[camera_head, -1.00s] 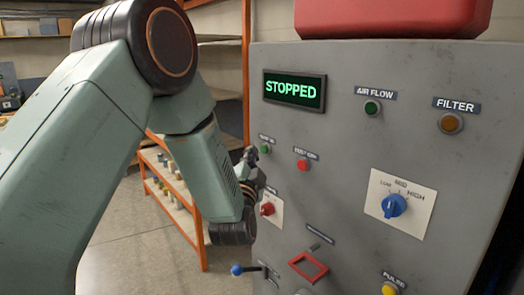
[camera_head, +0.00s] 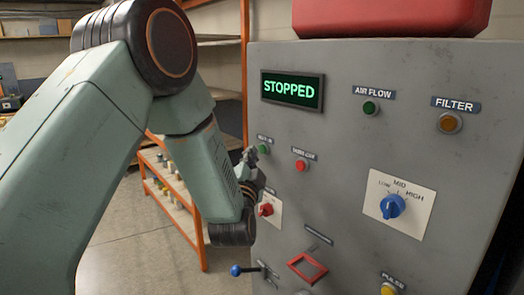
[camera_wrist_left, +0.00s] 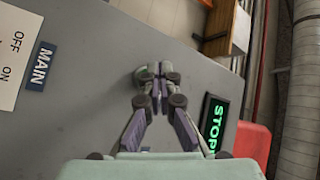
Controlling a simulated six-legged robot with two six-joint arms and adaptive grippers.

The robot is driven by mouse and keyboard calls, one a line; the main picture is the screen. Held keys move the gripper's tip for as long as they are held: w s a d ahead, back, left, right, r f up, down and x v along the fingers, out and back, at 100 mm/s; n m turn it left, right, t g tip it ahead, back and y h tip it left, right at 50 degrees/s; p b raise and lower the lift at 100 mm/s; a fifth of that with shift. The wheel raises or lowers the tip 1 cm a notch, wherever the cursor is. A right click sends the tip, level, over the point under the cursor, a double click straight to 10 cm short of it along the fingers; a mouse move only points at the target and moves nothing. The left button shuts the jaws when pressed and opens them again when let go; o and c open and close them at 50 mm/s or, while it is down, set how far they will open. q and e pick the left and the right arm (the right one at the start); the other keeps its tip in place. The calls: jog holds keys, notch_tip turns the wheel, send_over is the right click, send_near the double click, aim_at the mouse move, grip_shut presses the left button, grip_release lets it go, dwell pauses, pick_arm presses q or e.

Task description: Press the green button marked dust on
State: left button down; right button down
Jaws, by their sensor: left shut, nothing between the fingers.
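The green button (camera_head: 264,149) with a small dark label above it, too small to read for sure, sits on the left part of the grey control panel (camera_head: 340,150). My left gripper (camera_head: 251,154) is just left of the button in the head view; I cannot tell whether they touch. The display (camera_head: 292,91) reads STOPPED. My right gripper is not in view.
A red button (camera_head: 301,165) is right of the green one. A red rotary switch (camera_head: 266,209) and a blue-knobbed lever (camera_head: 237,270) are below. A blue dial (camera_head: 392,206) is at right. An orange-framed shelf (camera_head: 174,195) stands behind my arm.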

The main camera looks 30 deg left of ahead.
pick_arm(q)
jog(key=shift+s+r, duration=0.1)
jog(key=shift+s, duration=0.05)
jog(key=shift+w+d, duration=0.1)
jog(key=shift+w, duration=0.45)
jog(key=shift+s, duration=0.1)
jog(key=shift+w+d, duration=0.15)
jog(key=shift+w, duration=0.3)
dwell(0.6)
jog(key=shift+s, duration=0.1)
jog(key=shift+s+a, duration=0.3)
jog(key=shift+s, duration=0.45)
